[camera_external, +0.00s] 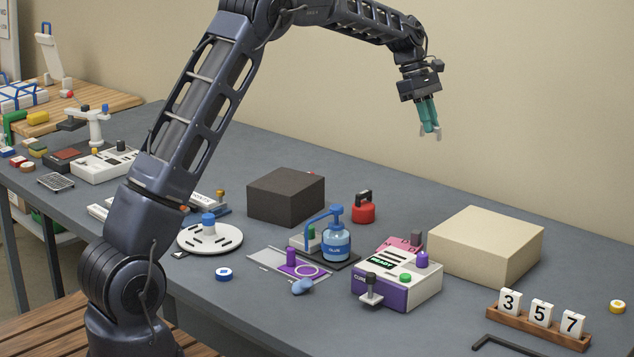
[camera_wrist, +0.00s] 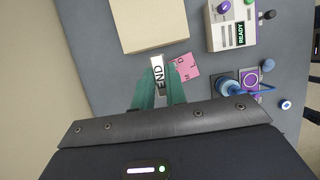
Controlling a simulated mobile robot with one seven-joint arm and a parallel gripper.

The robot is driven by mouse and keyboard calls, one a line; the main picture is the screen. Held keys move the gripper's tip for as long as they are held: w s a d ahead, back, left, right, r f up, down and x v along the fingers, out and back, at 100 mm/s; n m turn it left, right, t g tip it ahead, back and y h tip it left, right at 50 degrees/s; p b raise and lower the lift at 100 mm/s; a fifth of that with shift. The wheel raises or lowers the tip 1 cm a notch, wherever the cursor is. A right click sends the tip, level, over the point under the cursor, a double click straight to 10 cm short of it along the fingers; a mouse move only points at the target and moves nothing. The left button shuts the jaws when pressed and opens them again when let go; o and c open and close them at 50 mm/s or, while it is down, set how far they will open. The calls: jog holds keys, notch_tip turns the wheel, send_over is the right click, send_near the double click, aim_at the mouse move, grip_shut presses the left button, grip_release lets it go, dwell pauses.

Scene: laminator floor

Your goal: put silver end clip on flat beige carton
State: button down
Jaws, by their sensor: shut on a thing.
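The silver end clip (camera_wrist: 158,68), marked "END", is held between the green fingers of my gripper (camera_wrist: 158,88) in the wrist view. In the external view my gripper (camera_external: 430,118) points down, shut, high above the table, and a small grey part of the clip (camera_external: 437,134) shows at its fingertips. The flat beige carton (camera_external: 485,243) lies on the table at the right, below and to the right of my gripper. Its top is bare. In the wrist view the carton (camera_wrist: 155,25) is just beyond the clip, which is apart from it in the external view.
A purple-and-white machine (camera_external: 395,283) and a pink lettered card (camera_external: 390,244) are left of the carton. A wooden number rack (camera_external: 540,318) stands in front of it. A dark box (camera_external: 286,196), a red weight (camera_external: 363,208) and a blue glue bottle (camera_external: 336,243) stand farther left.

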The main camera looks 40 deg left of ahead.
jog(key=r, duration=0.1)
send_over(493, 231)
jog(key=a, duration=0.3)
jog(key=f, duration=1.3)
jog(key=d+f, duration=0.1)
jog(key=f, duration=0.5)
jog(key=shift+f, duration=0.35)
jog(key=shift+f, duration=0.1)
jog(key=c, duration=1.4)
grip_release()
jog(key=shift+c, duration=0.2)
